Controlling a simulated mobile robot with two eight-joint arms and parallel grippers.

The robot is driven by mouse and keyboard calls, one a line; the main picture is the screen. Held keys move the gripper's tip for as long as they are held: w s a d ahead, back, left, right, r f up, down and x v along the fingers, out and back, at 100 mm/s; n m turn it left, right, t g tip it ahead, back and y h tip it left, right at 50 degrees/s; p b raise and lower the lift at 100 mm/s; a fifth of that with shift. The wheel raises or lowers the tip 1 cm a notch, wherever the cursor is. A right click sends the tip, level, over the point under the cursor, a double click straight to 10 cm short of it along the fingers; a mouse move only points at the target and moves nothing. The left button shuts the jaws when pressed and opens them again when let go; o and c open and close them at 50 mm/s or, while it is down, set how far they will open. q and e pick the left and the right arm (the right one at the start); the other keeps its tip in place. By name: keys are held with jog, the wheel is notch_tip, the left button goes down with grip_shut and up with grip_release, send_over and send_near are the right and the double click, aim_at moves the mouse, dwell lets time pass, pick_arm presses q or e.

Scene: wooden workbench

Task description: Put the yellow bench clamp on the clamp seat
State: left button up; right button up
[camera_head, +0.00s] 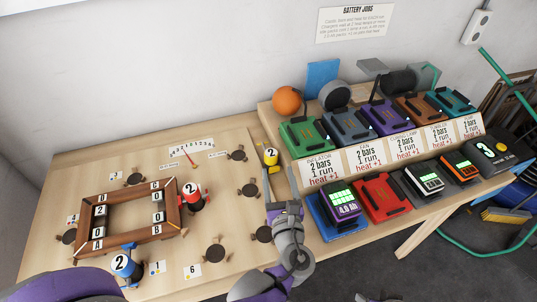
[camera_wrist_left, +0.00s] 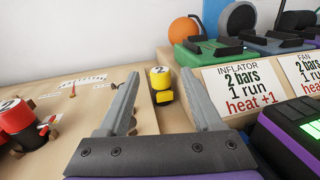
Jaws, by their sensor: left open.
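The yellow bench clamp (camera_head: 270,156), with a white label on its top and a dark base, stands at the right of the wooden bench, beside the charger shelf. In the left wrist view the yellow clamp (camera_wrist_left: 161,84) shows beyond and between my fingers. My left gripper (camera_head: 283,196) is open and empty, on the near side of the clamp. In the wrist view both its fingers (camera_wrist_left: 160,76) are spread apart. Several dark round seats (camera_head: 237,154) lie around the bench; which one is the clamp seat I cannot tell. My right gripper is not in view.
A wooden frame (camera_head: 168,228) with numbered labels lies at left, with a red clamp (camera_head: 192,198) and a blue clamp (camera_head: 124,266) at its sides. Coloured chargers (camera_head: 306,136) stand on the right, above price-style cards (camera_head: 321,168). Bare bench lies between frame and seats.

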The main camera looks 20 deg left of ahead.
aim_at(272, 159)
pick_arm(q)
jog(key=f, duration=0.1)
jog(key=f+b, duration=0.1)
jog(key=shift+w+a+f, duration=0.1)
jog(key=shift+w+f, duration=0.2)
jog(key=shift+f, duration=0.3)
jog(key=shift+w+a+f+b, duration=0.1)
jog(key=shift+w+b, duration=0.1)
jog(key=shift+b, duration=0.15)
jog(key=x, duration=1)
jog(key=shift+w+a+f+b, duration=0.15)
jog(key=shift+a+f+b, duration=0.1)
jog(key=shift+b, duration=0.15)
grip_shut()
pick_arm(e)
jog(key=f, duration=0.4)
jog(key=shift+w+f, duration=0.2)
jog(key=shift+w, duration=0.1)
